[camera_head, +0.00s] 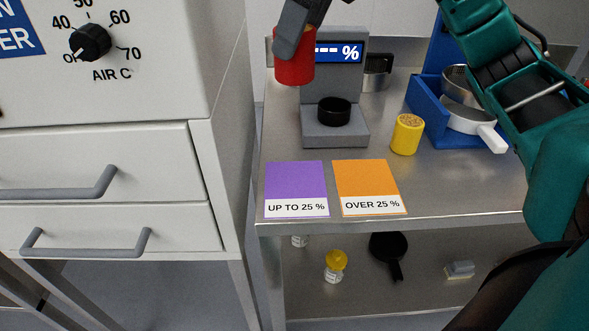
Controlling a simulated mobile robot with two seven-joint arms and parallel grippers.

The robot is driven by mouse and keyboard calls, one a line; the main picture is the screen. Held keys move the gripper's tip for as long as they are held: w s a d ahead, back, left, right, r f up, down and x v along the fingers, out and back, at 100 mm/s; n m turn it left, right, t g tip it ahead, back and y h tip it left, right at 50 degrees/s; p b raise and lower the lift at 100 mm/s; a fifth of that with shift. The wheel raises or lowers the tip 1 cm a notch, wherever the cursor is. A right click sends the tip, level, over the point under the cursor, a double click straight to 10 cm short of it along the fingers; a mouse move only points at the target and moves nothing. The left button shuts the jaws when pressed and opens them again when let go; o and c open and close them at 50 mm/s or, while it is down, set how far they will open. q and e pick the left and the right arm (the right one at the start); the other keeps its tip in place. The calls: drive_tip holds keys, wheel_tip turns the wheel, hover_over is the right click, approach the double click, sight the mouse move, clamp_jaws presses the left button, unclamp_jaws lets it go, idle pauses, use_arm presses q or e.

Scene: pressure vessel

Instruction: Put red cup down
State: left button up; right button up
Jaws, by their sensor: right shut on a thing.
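The red cup (294,70) is at the top of the head view, in front of the grey meter's left side. My right gripper (292,45) reaches in from above right and is shut on the red cup. A dark grey finger covers part of the cup's upper wall. The cup looks upright and seems held above the steel table, though its exact height is hard to tell. My left gripper is not in view.
The grey meter (313,136) carries a black dish (334,111). A yellow cup (407,134) stands right of it, near a blue rack (424,99). Purple (296,182) and orange (367,180) cards lie bare at the table's front. A white cabinet (100,165) stands left.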

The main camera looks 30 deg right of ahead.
wheel_tip(320, 180, down, 19)
drive_tip(key=b, duration=0.5)
drive_tip(key=shift+f, duration=0.35)
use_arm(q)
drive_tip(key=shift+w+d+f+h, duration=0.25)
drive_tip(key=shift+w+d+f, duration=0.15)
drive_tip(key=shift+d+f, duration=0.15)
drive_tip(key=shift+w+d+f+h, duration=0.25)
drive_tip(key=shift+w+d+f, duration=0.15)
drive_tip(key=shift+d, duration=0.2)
use_arm(e)
drive_tip(key=shift+f, duration=0.1)
drive_tip(key=o, duration=1.2)
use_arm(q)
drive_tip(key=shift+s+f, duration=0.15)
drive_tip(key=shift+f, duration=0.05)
